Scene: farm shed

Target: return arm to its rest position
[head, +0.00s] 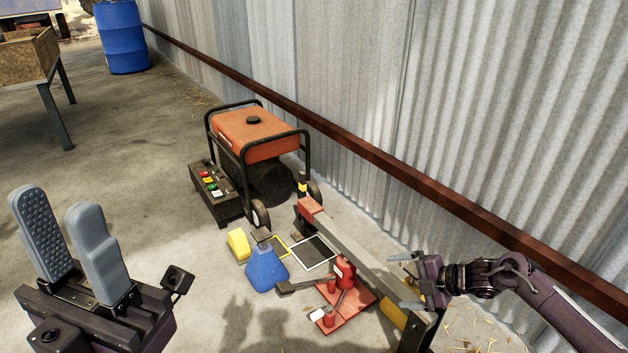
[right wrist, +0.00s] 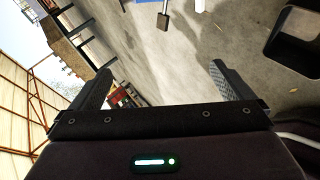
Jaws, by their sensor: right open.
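My right arm (head: 540,300) comes in from the lower right in the head view, beside the corrugated wall. Its gripper (head: 403,281) is open and empty, over the lower end of a long grey bar (head: 350,250). In the right wrist view the two fingers of this gripper (right wrist: 160,78) stand wide apart with nothing between them. My left gripper (head: 58,205) is at the lower left of the head view, its two grey fingers pointing up and apart, with nothing held between them.
An orange generator (head: 257,135) stands near the wall (head: 500,120), with a black button box (head: 217,193) beside it. A blue container (head: 266,270), a yellow object (head: 238,245) and a red jack (head: 345,272) are on the floor. A blue barrel (head: 122,38) is far back.

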